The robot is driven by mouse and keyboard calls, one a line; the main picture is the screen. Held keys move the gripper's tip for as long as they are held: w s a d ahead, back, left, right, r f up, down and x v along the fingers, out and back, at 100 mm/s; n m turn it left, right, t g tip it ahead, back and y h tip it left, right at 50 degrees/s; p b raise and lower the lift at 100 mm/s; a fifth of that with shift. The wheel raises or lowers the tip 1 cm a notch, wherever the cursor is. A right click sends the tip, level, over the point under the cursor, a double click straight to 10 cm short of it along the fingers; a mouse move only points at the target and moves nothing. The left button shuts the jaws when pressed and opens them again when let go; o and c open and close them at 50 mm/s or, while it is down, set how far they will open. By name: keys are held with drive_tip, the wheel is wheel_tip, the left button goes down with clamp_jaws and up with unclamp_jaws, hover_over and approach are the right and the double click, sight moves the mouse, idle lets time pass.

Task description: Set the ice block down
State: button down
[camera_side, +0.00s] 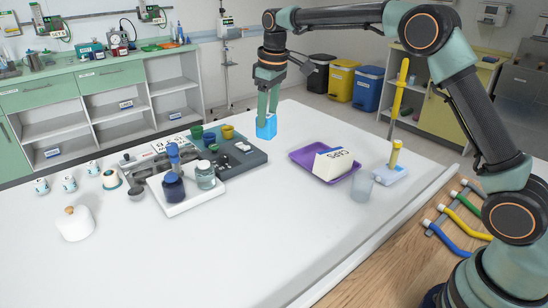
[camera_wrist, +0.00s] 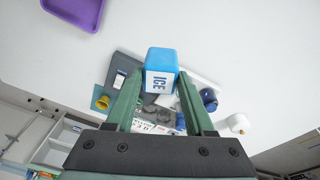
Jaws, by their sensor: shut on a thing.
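The ice block (camera_side: 266,127) is a bright blue block held between the fingers of my gripper (camera_side: 268,108). In the side view it hangs beside the far right corner of the dark grey tray; I cannot tell whether it touches the table. In the wrist view the ice block (camera_wrist: 162,62) shows a white label reading ICE, between the two green fingertips of my gripper (camera_wrist: 159,88). My gripper is shut on it.
A white tray (camera_side: 180,208) bears two jars. The table's front middle is clear.

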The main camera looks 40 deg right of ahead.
wheel_tip(320, 180, down, 19)
drive_tip(key=shift+r, duration=0.2)
idle(0.3)
drive_tip(key=shift+c, duration=1.3)
unclamp_jaws()
drive_tip(key=shift+f, duration=0.15)
